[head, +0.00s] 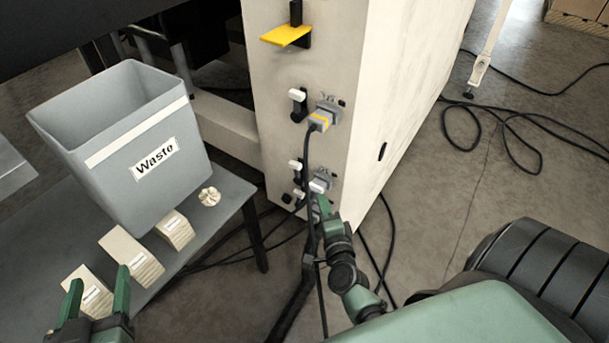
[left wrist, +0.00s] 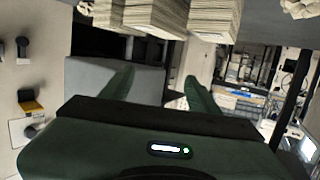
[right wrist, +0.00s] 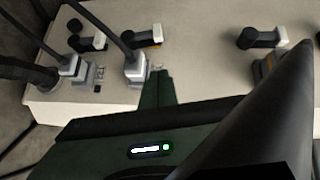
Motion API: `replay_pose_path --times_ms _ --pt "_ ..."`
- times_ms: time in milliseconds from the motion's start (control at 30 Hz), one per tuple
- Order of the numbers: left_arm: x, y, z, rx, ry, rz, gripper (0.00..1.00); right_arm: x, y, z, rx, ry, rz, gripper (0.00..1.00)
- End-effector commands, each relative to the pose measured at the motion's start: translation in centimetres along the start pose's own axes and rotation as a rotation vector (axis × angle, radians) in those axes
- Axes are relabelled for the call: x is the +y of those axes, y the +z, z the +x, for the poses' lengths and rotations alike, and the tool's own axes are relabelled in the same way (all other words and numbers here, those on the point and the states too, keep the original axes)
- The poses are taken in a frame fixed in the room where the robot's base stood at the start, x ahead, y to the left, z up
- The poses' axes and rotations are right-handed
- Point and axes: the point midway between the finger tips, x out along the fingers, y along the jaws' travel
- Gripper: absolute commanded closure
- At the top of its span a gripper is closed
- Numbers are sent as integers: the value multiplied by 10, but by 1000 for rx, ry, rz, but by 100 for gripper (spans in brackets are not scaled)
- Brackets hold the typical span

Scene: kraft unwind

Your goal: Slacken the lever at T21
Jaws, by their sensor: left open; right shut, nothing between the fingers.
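Several levers with black bases and white handles are on the pale cabinet face in the head view: an upper one (head: 297,100), a middle one (head: 295,166) and a low one (head: 297,194). They also show in the right wrist view, at right (right wrist: 260,38), centre (right wrist: 146,37) and left (right wrist: 90,40). No T21 marking is readable. Grey cable plugs (head: 326,113) sit beside them. My right gripper (head: 323,205) is shut and empty, close to the lower plugs; contact is unclear. My left gripper (head: 97,296) is open and empty near the grey table.
The grey Waste bin (head: 135,150) stands on the table (head: 232,190), with labelled paper stacks (head: 131,256) and a crumpled pale piece (head: 209,196). A yellow flap (head: 286,35) juts from the cabinet above the levers. Black cables hang by my right arm and lie on the floor.

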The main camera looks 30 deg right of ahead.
Motion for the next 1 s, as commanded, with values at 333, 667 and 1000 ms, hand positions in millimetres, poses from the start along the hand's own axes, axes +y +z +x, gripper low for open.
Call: replay_pose_path --times_ms 333,667,1000 --pt "6 -40 2 216 14 -3 39 0 -2 54 9 -5 6 100" --pt "14 -102 -19 566 33 -12 39 2 10 111 6 -2 6 100" --pt "17 -129 -38 731 41 -19 39 0 26 127 5 -1 2 100"
